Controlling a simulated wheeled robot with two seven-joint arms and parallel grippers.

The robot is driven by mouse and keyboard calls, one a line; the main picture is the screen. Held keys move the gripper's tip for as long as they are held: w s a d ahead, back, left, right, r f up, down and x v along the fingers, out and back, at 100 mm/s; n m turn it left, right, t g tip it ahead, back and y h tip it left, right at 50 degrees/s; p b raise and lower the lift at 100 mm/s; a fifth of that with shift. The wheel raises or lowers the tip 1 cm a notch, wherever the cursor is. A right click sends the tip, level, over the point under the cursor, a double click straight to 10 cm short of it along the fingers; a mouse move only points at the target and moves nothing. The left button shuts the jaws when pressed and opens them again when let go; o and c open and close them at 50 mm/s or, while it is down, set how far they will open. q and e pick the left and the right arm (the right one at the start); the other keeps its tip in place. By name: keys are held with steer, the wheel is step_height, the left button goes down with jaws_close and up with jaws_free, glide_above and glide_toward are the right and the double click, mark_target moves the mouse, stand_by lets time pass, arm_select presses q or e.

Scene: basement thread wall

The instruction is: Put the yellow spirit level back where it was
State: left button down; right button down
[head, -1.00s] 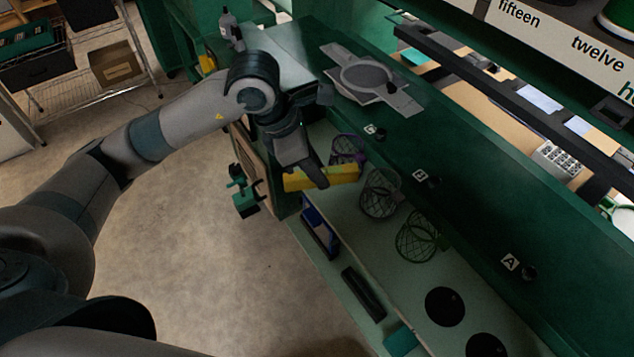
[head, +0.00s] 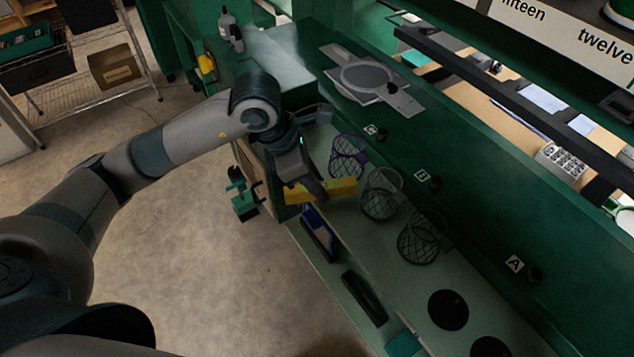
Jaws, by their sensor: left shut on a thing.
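My left gripper (head: 312,188) is shut on the yellow spirit level (head: 343,188). The level lies roughly level across the fingers, with a yellow end showing on each side and its middle hidden by the fingers. It is over the left end of the green bench shelf, in front of the wire baskets. I cannot tell whether it touches the shelf. My right gripper is not in view.
Wire baskets (head: 381,194) stand right of the level, with a purple one (head: 348,155) behind it. A blue box (head: 319,232) and a black tray (head: 364,297) lie along the front edge. A green vise (head: 243,196) sticks out at the left.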

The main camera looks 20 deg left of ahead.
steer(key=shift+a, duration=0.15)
arm_select(q)
steer(key=shift+f, duration=0.1)
steer(key=c, duration=1.6)
jaws_free()
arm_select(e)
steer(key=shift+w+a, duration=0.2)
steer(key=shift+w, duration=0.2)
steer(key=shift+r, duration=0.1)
